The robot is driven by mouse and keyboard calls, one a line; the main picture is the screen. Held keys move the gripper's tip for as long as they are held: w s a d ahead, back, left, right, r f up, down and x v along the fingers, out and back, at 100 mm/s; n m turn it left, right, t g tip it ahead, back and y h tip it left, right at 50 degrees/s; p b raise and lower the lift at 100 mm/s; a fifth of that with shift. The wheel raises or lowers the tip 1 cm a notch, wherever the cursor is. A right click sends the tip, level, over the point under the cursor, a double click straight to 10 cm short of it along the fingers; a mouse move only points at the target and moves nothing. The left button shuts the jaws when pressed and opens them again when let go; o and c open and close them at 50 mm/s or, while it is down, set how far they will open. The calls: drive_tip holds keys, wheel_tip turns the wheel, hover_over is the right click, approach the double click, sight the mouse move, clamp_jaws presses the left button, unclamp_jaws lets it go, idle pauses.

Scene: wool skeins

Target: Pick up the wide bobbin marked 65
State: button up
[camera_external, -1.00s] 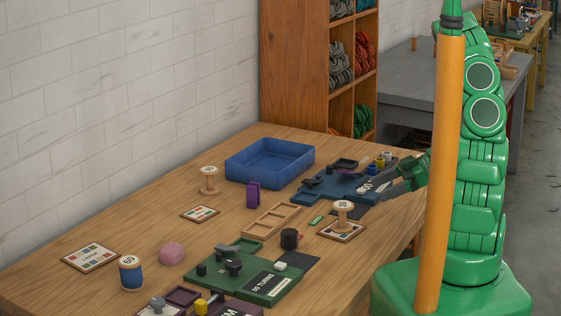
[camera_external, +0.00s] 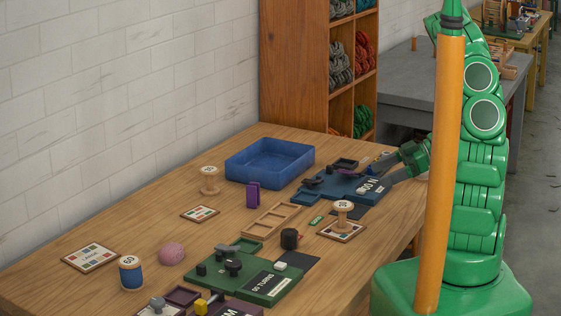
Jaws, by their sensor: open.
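Two pale wooden bobbins stand upright: one (camera_external: 210,181) near the wall, left of the blue tray, and one (camera_external: 343,213) on a small card at the right of the table. Both have marks on top, too small to read for certain. A blue-wound bobbin (camera_external: 130,273) at the front left carries a number that looks like 60. I cannot tell which bobbin is marked 65. My gripper (camera_external: 384,169) is open above the right edge of the table, by the blue winding board, behind and right of the bobbin on the card. It appears empty.
The blue tray (camera_external: 268,162) is at the back. The blue board (camera_external: 347,186), a green board (camera_external: 253,283), a wooden divided tray (camera_external: 271,221), a black cylinder (camera_external: 289,239) and a purple holder (camera_external: 253,195) crowd the middle and right. A pink ball (camera_external: 172,253) is at left. Bare wood shows at left.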

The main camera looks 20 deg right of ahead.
drive_tip(key=w+d+m+t+h, duration=0.2)
drive_tip(key=w+d+m+t, duration=0.1)
drive_tip(key=w+d, duration=0.55)
drive_tip(key=w+d+m+t+h, duration=0.15)
drive_tip(key=w+d, duration=0.45)
drive_tip(key=d, duration=0.6)
drive_tip(key=w+d+m+t+h, duration=0.1)
drive_tip(key=w+d+m+t, duration=0.3)
drive_tip(key=w+d, duration=0.45)
drive_tip(key=shift+n+g, duration=0.25)
drive_tip(key=f, duration=0.2)
drive_tip(key=s+d+f, duration=0.1)
drive_tip(key=f, duration=0.4)
drive_tip(key=shift+s+d, duration=0.15)
drive_tip(key=shift+s, duration=0.1)
drive_tip(key=shift+d+f+x, duration=0.1)
drive_tip(key=shift+f+x, duration=0.05)
drive_tip(key=shift+x, duration=1.15)
drive_tip(key=shift+d+f+x, duration=0.1)
drive_tip(key=shift+x, duration=1.2)
drive_tip(key=shift+d+f+x, duration=0.1)
drive_tip(key=shift+f+x, duration=0.05)
drive_tip(key=shift+x, duration=1.1)
drive_tip(key=c, duration=1.1)
drive_tip(key=shift+o, duration=0.2)
